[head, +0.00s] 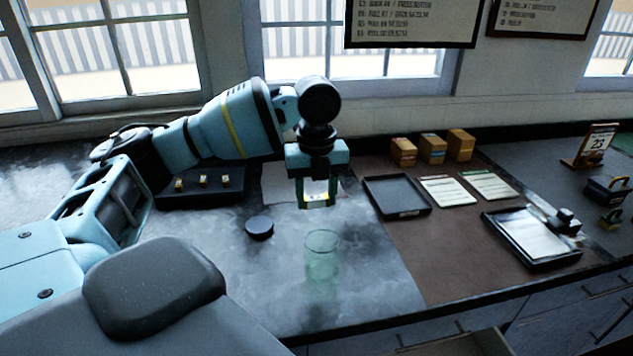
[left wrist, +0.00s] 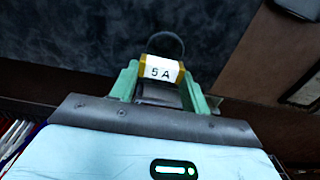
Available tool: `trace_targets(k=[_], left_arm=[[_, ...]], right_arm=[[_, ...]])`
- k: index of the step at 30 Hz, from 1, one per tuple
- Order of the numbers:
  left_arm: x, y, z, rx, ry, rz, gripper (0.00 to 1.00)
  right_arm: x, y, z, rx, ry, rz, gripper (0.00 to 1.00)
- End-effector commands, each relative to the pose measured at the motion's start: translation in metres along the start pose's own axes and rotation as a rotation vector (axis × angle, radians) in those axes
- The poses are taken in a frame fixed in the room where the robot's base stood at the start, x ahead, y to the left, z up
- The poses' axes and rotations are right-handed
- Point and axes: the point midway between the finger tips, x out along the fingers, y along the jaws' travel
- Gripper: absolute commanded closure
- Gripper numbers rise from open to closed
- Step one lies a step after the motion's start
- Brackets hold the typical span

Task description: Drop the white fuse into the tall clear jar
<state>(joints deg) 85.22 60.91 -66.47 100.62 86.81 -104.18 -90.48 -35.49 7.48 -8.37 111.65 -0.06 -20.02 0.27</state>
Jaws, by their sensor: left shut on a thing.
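My left gripper (head: 316,198) points down and is shut on the white fuse (head: 317,204), above the worktop. In the left wrist view the fuse (left wrist: 161,71) has gold ends and reads "5 A"; it lies crosswise between the green fingertips (left wrist: 160,82). The tall clear jar (head: 322,262) stands upright and open on the dark worktop, below and slightly nearer than the gripper in the head view. In the left wrist view a faint curved rim, apparently the jar's (left wrist: 168,35), shows just beyond the fuse. My right gripper is not in view.
A round dark lid (head: 259,229) lies left of the jar. A black rack (head: 230,199) with several small fuses sits behind it. On the brown mat (head: 422,262) are an empty black tray (head: 398,195), cards, small boxes (head: 432,149) and a framed tablet-like tray (head: 530,237).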

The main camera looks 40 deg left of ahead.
Motion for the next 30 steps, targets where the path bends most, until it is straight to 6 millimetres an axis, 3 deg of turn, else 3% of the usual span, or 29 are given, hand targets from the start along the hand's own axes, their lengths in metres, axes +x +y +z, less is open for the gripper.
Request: trace_targets(k=[7, 17, 18, 23, 30], left_arm=[[0.018, 0.0, 0.0, -0.001, 0.0, -0.001, 0.75], [0.021, 0.0, 0.0, -0.001, 0.0, -0.001, 0.75], [0.021, 0.0, 0.0, -0.001, 0.0, -0.001, 0.53], [0.021, 0.0, 0.0, -0.001, 0.0, -0.001, 0.32], [0.021, 0.0, 0.0, -0.001, 0.0, -0.001, 0.28]], right_arm=[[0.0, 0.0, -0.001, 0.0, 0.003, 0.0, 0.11], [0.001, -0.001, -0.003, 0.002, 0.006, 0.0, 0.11], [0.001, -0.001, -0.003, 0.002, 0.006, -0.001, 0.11], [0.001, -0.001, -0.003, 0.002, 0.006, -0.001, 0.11], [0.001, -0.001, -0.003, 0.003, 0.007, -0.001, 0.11]])
